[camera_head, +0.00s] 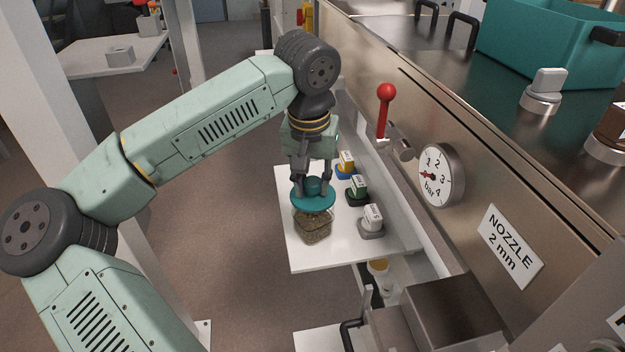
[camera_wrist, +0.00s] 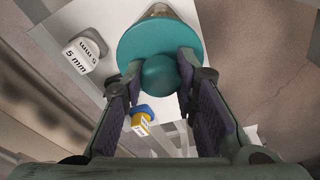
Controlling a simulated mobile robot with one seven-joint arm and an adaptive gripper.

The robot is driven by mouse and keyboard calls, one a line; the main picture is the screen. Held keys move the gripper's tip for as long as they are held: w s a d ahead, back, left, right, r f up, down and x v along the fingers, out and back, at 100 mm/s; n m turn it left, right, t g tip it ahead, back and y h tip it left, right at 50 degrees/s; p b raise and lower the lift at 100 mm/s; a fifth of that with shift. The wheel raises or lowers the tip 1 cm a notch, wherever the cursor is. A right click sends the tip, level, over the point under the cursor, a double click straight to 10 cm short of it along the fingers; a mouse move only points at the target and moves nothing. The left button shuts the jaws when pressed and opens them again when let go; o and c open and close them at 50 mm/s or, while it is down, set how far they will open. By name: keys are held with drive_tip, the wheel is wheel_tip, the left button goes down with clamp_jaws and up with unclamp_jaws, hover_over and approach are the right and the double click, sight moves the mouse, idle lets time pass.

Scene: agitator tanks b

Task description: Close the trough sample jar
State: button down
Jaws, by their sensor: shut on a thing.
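The sample jar (camera_head: 312,226) is clear, with brown grainy contents, and stands on a white shelf (camera_head: 335,257). My gripper (camera_head: 313,188) is above it, shut on the round knob of a teal lid (camera_head: 313,201). In the wrist view the teal lid (camera_wrist: 150,38) and its knob (camera_wrist: 160,74) show between the two fingers (camera_wrist: 162,88). The lid is over the jar's top; I cannot tell whether it rests fully on the rim. Part of the jar (camera_wrist: 176,10) shows past the lid's edge in the wrist view.
A steel machine wall with a red-knobbed lever (camera_head: 386,108) and a gauge (camera_head: 441,175) rises at the right. The shelf's front left is clear.

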drive_tip(key=shift+f+b, duration=0.85)
drive_tip(key=shift+f, duration=0.15)
drive_tip(key=c, duration=1.2)
unclamp_jaws()
drive_tip(key=shift+r, duration=0.1)
